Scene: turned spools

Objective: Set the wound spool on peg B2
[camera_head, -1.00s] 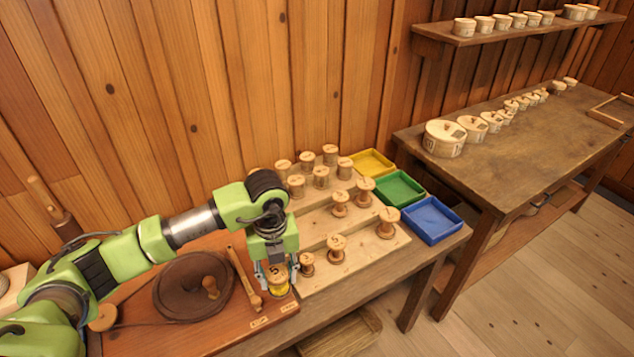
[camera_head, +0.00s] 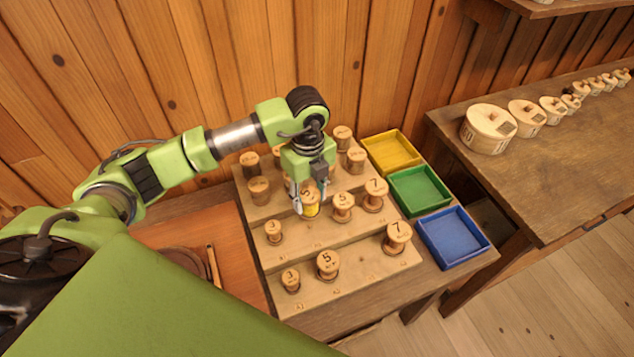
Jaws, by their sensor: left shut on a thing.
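The wound spool (camera_head: 311,209), wrapped in yellow with a number 5 on its top, is held in my left gripper (camera_head: 311,198), which is shut on it. They are over the middle step of the wooden stepped rack (camera_head: 355,277), between a small spool marked 3 (camera_head: 273,231) and another spool (camera_head: 343,206). The held spool looks upright. I cannot tell whether it is above a peg or touching one. The peg labels are too small to read, and peg B2 cannot be made out. My right gripper is not in view.
Bare spools stand on the front step, including 5 (camera_head: 327,264) and 7 (camera_head: 397,237), and several on the back step. Yellow (camera_head: 419,165), green (camera_head: 447,201) and blue (camera_head: 482,243) trays lie right of the rack. The wooden wall is close behind.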

